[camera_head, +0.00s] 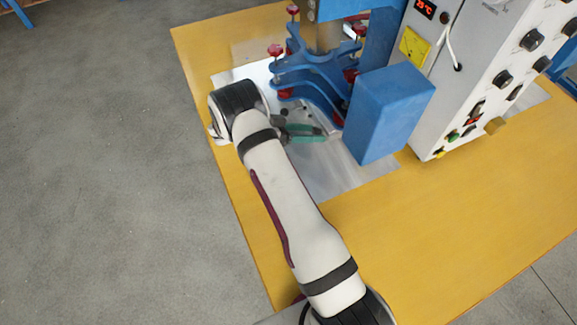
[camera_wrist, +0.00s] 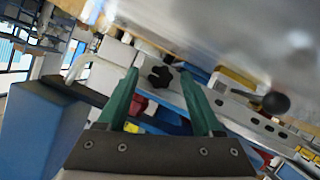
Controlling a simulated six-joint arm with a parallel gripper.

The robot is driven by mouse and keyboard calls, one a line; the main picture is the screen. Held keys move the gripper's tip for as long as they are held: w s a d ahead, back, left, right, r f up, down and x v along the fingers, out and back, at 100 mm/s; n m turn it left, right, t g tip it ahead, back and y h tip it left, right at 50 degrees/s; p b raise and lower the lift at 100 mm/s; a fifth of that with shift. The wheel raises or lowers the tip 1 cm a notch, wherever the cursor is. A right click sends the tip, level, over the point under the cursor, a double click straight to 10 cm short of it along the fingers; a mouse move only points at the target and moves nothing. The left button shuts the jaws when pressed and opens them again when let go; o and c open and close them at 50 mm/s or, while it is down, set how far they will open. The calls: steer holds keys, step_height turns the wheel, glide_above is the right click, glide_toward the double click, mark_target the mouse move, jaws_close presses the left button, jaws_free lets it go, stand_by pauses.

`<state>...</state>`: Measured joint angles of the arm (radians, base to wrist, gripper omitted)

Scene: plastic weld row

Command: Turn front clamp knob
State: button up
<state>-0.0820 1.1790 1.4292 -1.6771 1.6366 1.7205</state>
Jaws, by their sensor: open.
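The blue clamp frame (camera_head: 310,72) stands on the metal plate at the top centre of the head view. It carries several red knobs, among them a left one (camera_head: 275,50) and a lower one (camera_head: 285,94). I cannot tell which is the front clamp knob. My gripper (camera_head: 322,132) has green fingers and is low in front of the frame, below the lower red knob. In the wrist view my gripper (camera_wrist: 158,75) is open. A dark lobed knob (camera_wrist: 160,76) appears between its fingertips, with no visible contact. A red part (camera_wrist: 137,105) shows lower between the fingers.
A blue box-shaped housing (camera_head: 388,112) stands right of my gripper. A white control cabinet (camera_head: 490,70) with black knobs is farther right. The metal plate (camera_head: 350,181) lies on the yellow table (camera_head: 450,220), whose front right is clear. A black ball-ended lever (camera_wrist: 274,103) is at right in the wrist view.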

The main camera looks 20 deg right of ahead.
steer(key=shift+s+m+t, duration=0.1)
steer(key=shift+m+t, duration=0.4)
steer(key=shift+m, duration=0.1)
steer(key=v, duration=1.6)
steer(key=s+r+n+g+y, duration=0.1)
steer(key=s+r+n+y, duration=0.2)
steer(key=s+r, duration=0.3)
steer(key=s+r+n+g+y, duration=0.1)
steer(key=s+r+n+y, duration=0.2)
steer(key=s, duration=1)
step_height(320, 180, up, 3)
steer(key=y, duration=0.3)
steer(key=shift+d+y, duration=0.3)
steer(key=shift+d, duration=0.05)
steer(key=shift+s, duration=0.1)
